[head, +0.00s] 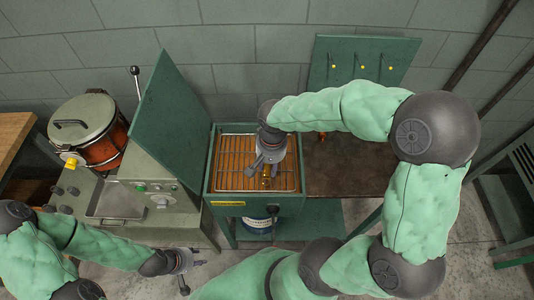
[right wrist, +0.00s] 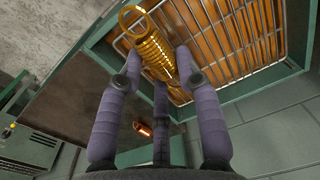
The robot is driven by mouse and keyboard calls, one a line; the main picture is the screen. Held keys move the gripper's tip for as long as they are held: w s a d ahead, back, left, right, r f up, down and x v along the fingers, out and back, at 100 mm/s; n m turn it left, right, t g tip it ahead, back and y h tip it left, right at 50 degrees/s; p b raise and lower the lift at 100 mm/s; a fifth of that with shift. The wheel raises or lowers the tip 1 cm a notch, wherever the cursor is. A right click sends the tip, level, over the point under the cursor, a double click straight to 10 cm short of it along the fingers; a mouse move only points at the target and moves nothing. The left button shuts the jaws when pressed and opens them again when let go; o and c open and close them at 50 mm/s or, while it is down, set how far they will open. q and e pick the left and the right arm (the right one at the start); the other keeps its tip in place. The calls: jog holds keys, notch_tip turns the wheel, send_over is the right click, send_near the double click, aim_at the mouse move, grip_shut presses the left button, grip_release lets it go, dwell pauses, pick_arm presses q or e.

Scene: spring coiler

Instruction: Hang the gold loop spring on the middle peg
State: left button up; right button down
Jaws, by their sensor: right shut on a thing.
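The gold loop spring (right wrist: 153,45) is a shiny coil with a ring at its end, held between the fingers of my right gripper (right wrist: 160,70). In the head view the spring (head: 266,182) shows as a small gold piece below the right gripper (head: 262,176), over the wire rack; I cannot tell whether it still touches the rack. The green peg board (head: 340,58) stands at the back right with three pegs in a row. The middle peg (head: 362,67) looks bare. My left gripper (head: 194,273) is open and empty at the lower left, away from the spring.
The wire rack (head: 232,165) sits in a green-walled box with an orange glow, its lid (head: 172,120) raised on the left. A brown tabletop (head: 345,180) adjoins on the right. A small copper-coloured piece (right wrist: 143,129) lies on it. A lidded pot (head: 88,130) stands far left.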

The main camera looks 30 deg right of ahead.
jog(key=shift+s+a+r, duration=0.35)
jog(key=shift+s+r, duration=0.1)
jog(key=shift+s, duration=0.3)
jog(key=shift+s+r+p, duration=0.2)
jog(key=shift+r+p, duration=0.25)
notch_tip(320, 180, up, 11)
jog(key=p, duration=0.8)
jog(key=shift+p, duration=0.35)
jog(key=shift+a, duration=0.1)
